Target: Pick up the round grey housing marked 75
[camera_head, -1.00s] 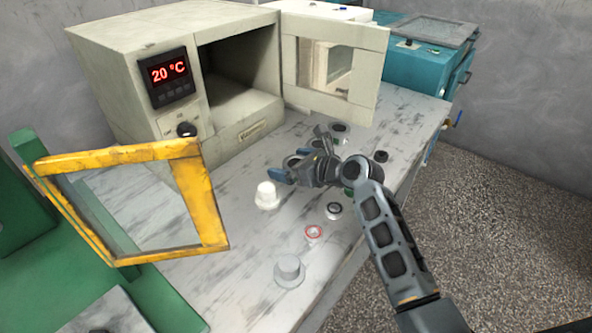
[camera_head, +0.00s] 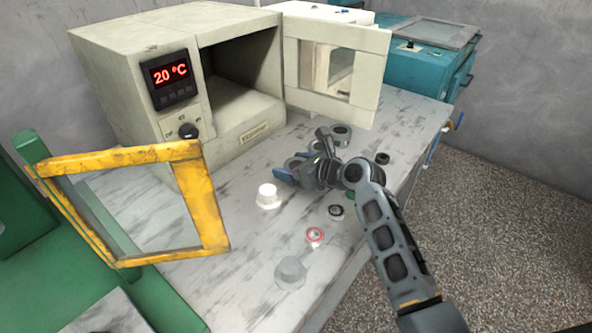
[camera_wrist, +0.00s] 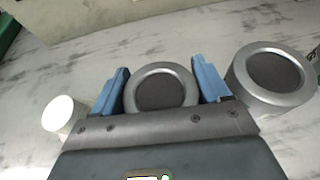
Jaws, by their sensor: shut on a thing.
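In the wrist view a round grey housing (camera_wrist: 161,88) with a dark recessed face sits between the two blue fingers of my gripper (camera_wrist: 163,82). The fingers are shut on its sides. In the head view my gripper (camera_head: 297,160) is low over the bench, and the held housing (camera_head: 291,162) is partly hidden by it. I cannot read a 75 on it, and I cannot tell whether it is clear of the bench.
A second, similar grey housing (camera_wrist: 272,73) stands close to the right finger, also seen in the head view (camera_head: 341,133). A white cap (camera_head: 268,196) stands on the other side. Several small parts lie nearer. An open oven (camera_head: 130,75) and yellow frame (camera_head: 205,200) flank the bench.

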